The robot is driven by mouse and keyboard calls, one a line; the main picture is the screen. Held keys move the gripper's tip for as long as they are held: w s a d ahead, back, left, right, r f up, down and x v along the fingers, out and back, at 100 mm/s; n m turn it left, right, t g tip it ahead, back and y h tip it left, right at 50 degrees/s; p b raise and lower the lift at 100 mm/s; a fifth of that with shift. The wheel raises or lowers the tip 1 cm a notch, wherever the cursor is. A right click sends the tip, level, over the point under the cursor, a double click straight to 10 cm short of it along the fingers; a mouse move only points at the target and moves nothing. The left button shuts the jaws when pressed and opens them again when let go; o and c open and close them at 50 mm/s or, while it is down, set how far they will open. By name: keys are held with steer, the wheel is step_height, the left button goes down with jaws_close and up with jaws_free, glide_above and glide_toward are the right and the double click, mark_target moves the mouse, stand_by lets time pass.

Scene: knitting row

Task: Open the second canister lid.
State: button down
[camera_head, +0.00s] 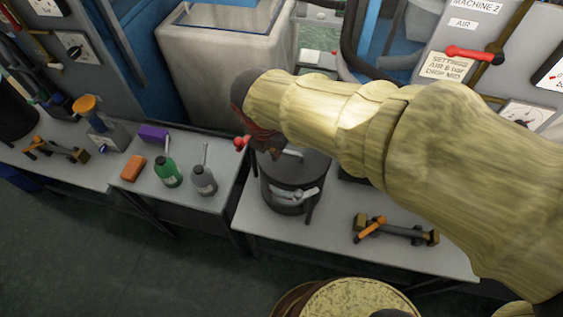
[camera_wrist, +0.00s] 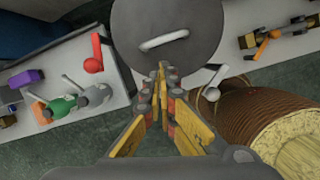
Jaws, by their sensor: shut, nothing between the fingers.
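A dark grey round canister (camera_head: 281,193) stands on the middle table, with its lid (camera_head: 309,163) on and a pale bar handle on top. A pale lever (camera_head: 297,195) shows on its front side. In the wrist view the lid (camera_wrist: 150,22) fills the top middle, with its handle (camera_wrist: 164,40) across it. A red lever (camera_wrist: 95,53) is at its left and the pale lever (camera_wrist: 211,84) at its lower right. My gripper (camera_wrist: 161,72) is shut and empty, its tips over the lid's near edge; contact cannot be told. In the head view my arm hides part of the lid.
Left of the canister are a green bottle (camera_head: 167,173), a grey bottle (camera_head: 204,181), an orange block (camera_head: 133,168) and a purple block (camera_head: 154,134). A dark orange-handled tool (camera_head: 395,232) lies at right. A grey bin (camera_head: 225,75) stands behind.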

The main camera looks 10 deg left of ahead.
mark_target(280, 163)
steer(key=w+f+n+b, duration=0.1)
steer(key=f, duration=0.2)
steer(key=w+f+n+b, duration=0.1)
steer(key=f, duration=0.2)
steer(key=w+f+n+b, duration=0.1)
steer(key=f+b, duration=0.1)
steer(key=f, duration=0.1)
steer(key=shift+w+d+f, duration=0.15)
steer(key=shift+f, duration=0.1)
steer(key=shift+r+p, duration=0.2)
steer(key=shift+p, duration=0.2)
